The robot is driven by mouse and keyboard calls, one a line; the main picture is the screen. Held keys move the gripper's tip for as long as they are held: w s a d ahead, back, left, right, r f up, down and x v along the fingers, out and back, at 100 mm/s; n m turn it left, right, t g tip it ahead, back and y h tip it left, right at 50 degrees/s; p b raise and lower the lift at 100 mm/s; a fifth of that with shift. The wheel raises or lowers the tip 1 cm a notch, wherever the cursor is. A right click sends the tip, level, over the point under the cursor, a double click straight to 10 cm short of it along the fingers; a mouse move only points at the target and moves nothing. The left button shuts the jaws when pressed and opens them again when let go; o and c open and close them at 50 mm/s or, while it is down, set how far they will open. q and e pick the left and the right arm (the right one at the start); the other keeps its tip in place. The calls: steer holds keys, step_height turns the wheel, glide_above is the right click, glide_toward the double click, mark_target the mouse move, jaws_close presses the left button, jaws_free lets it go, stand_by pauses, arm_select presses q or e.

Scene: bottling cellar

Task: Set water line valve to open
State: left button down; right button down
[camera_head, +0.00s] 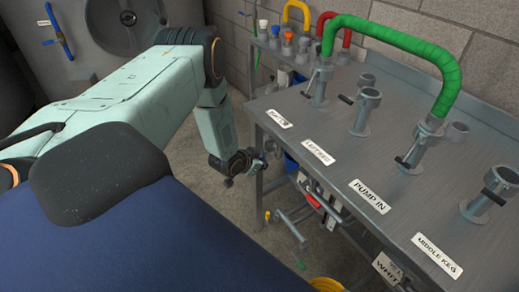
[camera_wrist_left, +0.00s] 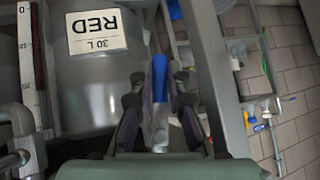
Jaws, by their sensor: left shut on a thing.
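In the left wrist view a blue lever handle (camera_wrist_left: 160,75) on a pale metal shank lies between the fingers of my left gripper (camera_wrist_left: 161,100), which is shut on it. No readable label shows that it is the water line valve. In the head view my left gripper (camera_head: 243,163) is low at the left edge of the steel table (camera_head: 300,190), beside its leg. The lever is hidden there behind the gripper and the table. My right gripper is not in view.
Steel ports and a green U-shaped hose (camera_head: 400,40) stand on the table. A red-handled valve (camera_head: 312,200) and a pipe (camera_head: 295,230) are under its front edge. In the wrist view a grey vessel labelled RED (camera_wrist_left: 105,85) stands close on the left. Bare floor lies left of the table.

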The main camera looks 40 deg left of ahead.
arm_select(q)
steer(key=shift+s+d+f+n+g+h+b, duration=0.2)
steer(key=shift+s+d+n+g+h+b, duration=0.15)
steer(key=shift+d+h+b, duration=0.35)
stand_by(0.3)
steer(key=c, duration=1.3)
jaws_free()
steer(key=shift+w+a, duration=0.1)
steer(key=shift+r, duration=0.1)
steer(key=shift+v, duration=3.7)
steer(key=shift+a, duration=0.15)
